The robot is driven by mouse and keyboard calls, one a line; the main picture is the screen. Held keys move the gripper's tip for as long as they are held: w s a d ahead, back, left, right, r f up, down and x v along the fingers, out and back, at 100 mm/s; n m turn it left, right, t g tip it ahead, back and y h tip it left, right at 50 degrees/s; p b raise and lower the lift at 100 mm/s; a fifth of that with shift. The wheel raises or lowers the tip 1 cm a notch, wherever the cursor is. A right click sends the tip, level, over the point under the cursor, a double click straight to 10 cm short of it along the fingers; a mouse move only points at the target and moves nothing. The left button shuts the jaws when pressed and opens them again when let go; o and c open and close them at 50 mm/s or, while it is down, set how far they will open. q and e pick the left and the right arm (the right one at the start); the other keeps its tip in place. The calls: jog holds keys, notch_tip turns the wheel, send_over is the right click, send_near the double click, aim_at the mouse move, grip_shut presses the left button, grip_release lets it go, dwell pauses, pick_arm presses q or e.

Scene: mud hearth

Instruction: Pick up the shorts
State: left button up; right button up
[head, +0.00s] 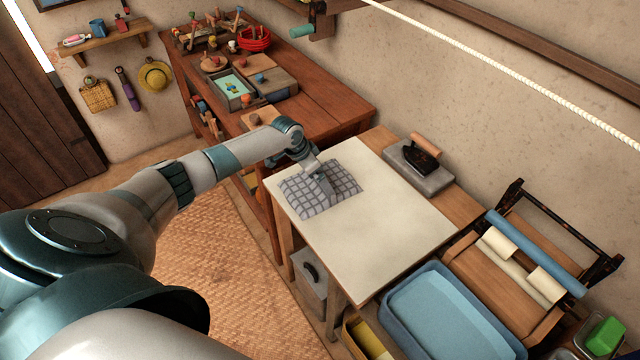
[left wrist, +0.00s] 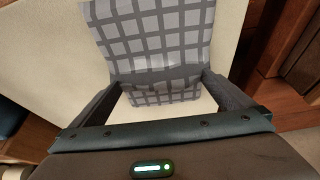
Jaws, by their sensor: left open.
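The shorts (head: 336,187), grey with a dark check pattern, lie on the white top of the ironing table (head: 385,240), near its far left corner. They also fill the upper middle of the left wrist view (left wrist: 155,38). My left gripper (head: 318,177) is right at the shorts, with its fingers pointing down at the cloth. In the left wrist view its two fingers (left wrist: 160,92) are apart, with a raised or folded part of the cloth between them. I cannot tell whether the fingers touch it. My right gripper is not in view.
An iron (head: 424,155) stands on a grey block at the table's back edge. A blue tub (head: 440,315) and a wringer with rollers (head: 520,265) are at the right. A wooden workbench (head: 325,100) with toys adjoins behind. Most of the white top is clear.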

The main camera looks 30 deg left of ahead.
pick_arm(q)
jog(key=shift+f, duration=0.15)
dwell(0.3)
jog(key=c, duration=0.5)
jog(key=shift+w, duration=0.1)
jog(key=shift+c, duration=0.2)
jog(key=shift+r, duration=0.2)
jog(key=shift+r+b, duration=0.4)
jog(key=shift+r, duration=0.15)
notch_tip(320, 180, up, 2)
jog(key=shift+r+b, duration=0.1)
jog(key=shift+b, duration=0.5)
jog(key=d+r+b, duration=0.1)
jog(key=d+r, duration=0.2)
jog(key=d, duration=0.3)
jog(key=s+d+r+b, duration=0.1)
jog(key=d+r+b, duration=0.1)
jog(key=d+r, duration=0.2)
jog(key=shift+s+d+r, duration=0.15)
jog(key=shift+d+r, duration=0.1)
jog(key=shift+d, duration=0.6)
